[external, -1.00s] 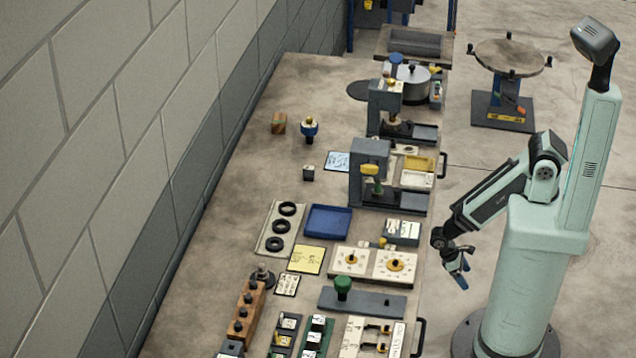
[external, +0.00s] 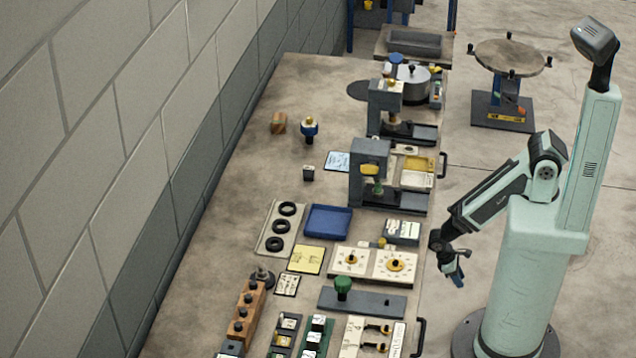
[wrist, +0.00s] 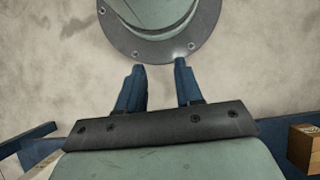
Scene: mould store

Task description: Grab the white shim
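I cannot make out for sure which thing is the white shim. Small white-faced pieces lie in a dark tray (external: 283,340) and a green tray (external: 317,336) at the near end of the bench, too small to tell apart. My gripper (external: 459,275) hangs in the air just off the bench's right edge, pointing down. In the wrist view its two blue fingers (wrist: 160,75) are apart with nothing between them. Beneath them are bare floor and the round foot of my base.
The long bench (external: 200,240) runs along the wall. Near my gripper are a white plate with two dials (external: 373,264), a grey bar with a green knob (external: 370,303) and a grey press (external: 362,190). A blue tray (external: 328,221) lies farther in. A round-topped stand (external: 511,57) is behind.

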